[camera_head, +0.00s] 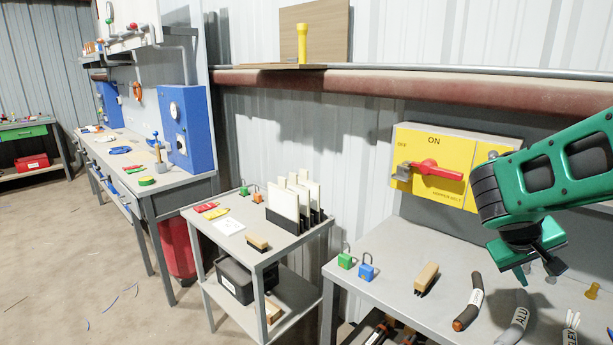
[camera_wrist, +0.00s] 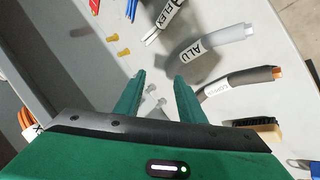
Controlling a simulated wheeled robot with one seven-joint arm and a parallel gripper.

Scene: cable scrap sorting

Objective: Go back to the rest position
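My gripper (camera_head: 538,272) is above the right-hand grey table, below the green arm. In the wrist view my gripper (camera_wrist: 158,80) has its two green fingers apart, with nothing held between them. A dark cable piece with a copper end (camera_head: 468,306) and a grey piece labelled ALU (camera_head: 515,322) lie near the gripper; both also show in the wrist view, the ALU piece (camera_wrist: 218,42) and the dark piece (camera_wrist: 240,84). A piece labelled FLEX (camera_head: 570,332) lies to their right.
A yellow switch box (camera_head: 430,175) with a red handle stands behind the table. Green (camera_head: 345,260) and blue (camera_head: 366,272) padlocks and a wooden brush (camera_head: 427,276) lie left of the cables. A grey cart (camera_head: 225,255) with upright white plates stands further left. Floor at left is mostly open.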

